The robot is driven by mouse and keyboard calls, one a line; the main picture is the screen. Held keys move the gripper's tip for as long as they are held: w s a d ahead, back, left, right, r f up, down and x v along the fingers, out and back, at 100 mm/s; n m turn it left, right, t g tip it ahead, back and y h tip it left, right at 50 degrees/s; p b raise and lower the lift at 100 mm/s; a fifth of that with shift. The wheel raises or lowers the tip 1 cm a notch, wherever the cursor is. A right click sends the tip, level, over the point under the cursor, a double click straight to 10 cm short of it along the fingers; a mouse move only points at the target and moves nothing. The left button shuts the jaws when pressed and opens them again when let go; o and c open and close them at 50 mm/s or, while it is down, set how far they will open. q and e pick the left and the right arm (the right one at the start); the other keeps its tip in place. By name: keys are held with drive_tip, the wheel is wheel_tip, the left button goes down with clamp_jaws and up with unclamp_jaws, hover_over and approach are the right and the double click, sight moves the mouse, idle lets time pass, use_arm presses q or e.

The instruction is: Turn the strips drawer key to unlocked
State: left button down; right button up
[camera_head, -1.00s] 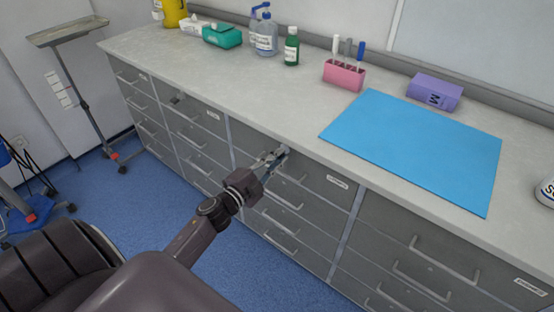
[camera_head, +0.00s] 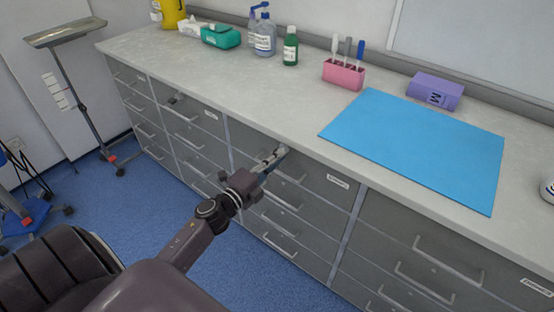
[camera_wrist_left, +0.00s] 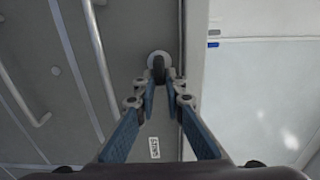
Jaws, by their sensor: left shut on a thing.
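The strips drawer (camera_head: 310,178) is the top drawer of the middle-right column, closed under the counter edge. Its label (camera_wrist_left: 154,148) shows in the left wrist view. A round lock (camera_wrist_left: 150,57) sits near the drawer's top edge, with a dark key (camera_wrist_left: 158,68) in it. My left gripper (camera_wrist_left: 160,78) is shut on the key, fingers close together around its head. In the head view my left gripper (camera_head: 276,157) reaches up to the lock, which it partly hides. The key's exact angle is hard to tell. My right gripper is not in view.
The counter (camera_head: 230,85) overhangs just above the lock. Drawer handles (camera_head: 285,208) stick out below my arm. Another key (camera_head: 176,98) shows in a top drawer further left. A blue mat (camera_head: 415,145) and a pink holder (camera_head: 344,75) lie on the counter.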

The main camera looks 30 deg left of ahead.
use_arm(q)
drive_tip(key=shift+f, duration=0.1)
drive_tip(key=c, duration=2)
unclamp_jaws()
drive_tip(key=s, duration=1.2)
drive_tip(key=shift+a, duration=0.4)
